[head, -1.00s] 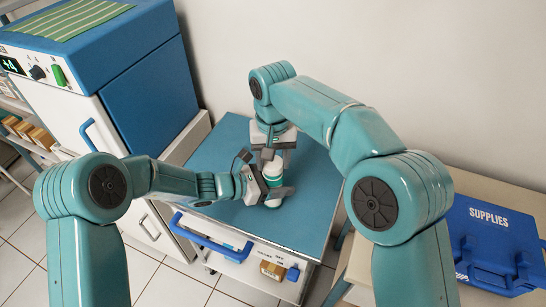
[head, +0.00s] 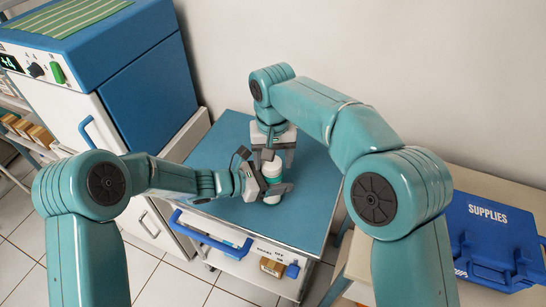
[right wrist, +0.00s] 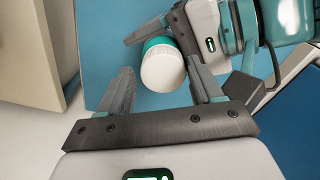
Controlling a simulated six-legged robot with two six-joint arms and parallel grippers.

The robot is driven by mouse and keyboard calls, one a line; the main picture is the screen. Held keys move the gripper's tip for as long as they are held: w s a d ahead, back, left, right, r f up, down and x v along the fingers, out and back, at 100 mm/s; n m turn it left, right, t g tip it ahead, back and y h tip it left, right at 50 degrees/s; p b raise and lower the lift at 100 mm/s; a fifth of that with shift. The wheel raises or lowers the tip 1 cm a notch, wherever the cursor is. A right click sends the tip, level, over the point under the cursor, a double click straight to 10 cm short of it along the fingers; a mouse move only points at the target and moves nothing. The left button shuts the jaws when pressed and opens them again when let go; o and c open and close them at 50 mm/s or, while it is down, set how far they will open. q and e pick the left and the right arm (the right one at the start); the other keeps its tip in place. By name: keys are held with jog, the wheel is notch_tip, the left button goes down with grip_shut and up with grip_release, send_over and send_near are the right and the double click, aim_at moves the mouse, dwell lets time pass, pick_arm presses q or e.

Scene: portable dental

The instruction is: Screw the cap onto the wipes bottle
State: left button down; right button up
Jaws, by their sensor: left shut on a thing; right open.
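The wipes bottle (head: 271,184) stands on the teal table top, with a teal and white body. A white cap (right wrist: 162,72) sits at its top end; I cannot tell how tightly it is seated. My left gripper (head: 273,191) is shut around the bottle's body from the left. My right gripper (head: 269,158) points down from above, its fingers spread apart. In the right wrist view, the cap lies between and a little beyond the open right fingertips (right wrist: 160,80), with visible space at the left finger. The left gripper hides part of the body.
The teal table top (head: 225,140) is otherwise clear around the bottle. A blue-and-white cabinet (head: 150,60) stands at the left. A blue supplies case (head: 490,235) lies on a beige surface at the right. A wall closes off the back.

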jog(key=shift+s+a, duration=0.1)
jog(key=shift+a, duration=0.15)
jog(key=shift+r, duration=2.4)
